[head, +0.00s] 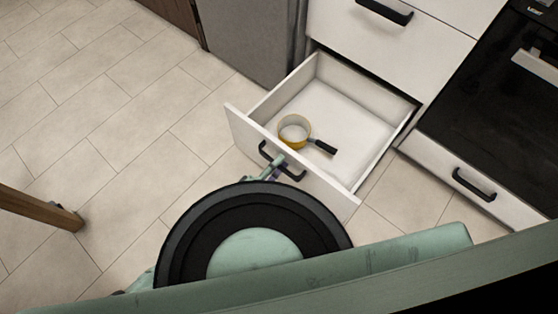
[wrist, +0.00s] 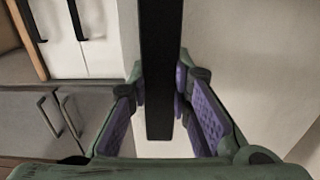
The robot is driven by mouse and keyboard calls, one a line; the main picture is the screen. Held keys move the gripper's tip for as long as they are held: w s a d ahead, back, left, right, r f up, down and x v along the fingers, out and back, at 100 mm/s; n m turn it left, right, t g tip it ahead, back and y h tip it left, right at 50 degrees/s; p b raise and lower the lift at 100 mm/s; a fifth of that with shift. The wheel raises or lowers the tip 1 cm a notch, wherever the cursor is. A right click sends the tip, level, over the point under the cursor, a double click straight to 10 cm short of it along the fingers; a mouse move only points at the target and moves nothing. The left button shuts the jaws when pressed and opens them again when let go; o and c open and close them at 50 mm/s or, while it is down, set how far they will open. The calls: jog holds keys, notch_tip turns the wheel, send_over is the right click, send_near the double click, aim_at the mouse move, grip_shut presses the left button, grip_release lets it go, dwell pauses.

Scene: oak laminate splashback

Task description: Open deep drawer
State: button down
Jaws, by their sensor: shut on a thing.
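The deep drawer (head: 353,104) is pulled well out of the white cabinet in the head view, and its inside shows. A small yellow pan (head: 293,132) with a dark handle lies in it, near the drawer front. My gripper (head: 274,165) is at the black bar handle (head: 292,174) on the drawer's front. In the wrist view the dark handle (wrist: 160,70) runs between the purple-padded fingers of my gripper (wrist: 160,105), which are shut on it. My own arm and body hide part of the floor in front of the drawer.
Another drawer with a black handle (head: 385,12) is shut above. An oven (head: 500,95) with a low drawer (head: 480,185) under it stands at the right. A wooden leg (head: 40,208) stands at the left. The tiled floor (head: 120,120) left of the drawer is clear.

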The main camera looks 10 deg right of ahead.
jog(key=c, duration=1.4)
grip_release()
jog(key=shift+c, duration=0.2)
jog(key=v, duration=1.2)
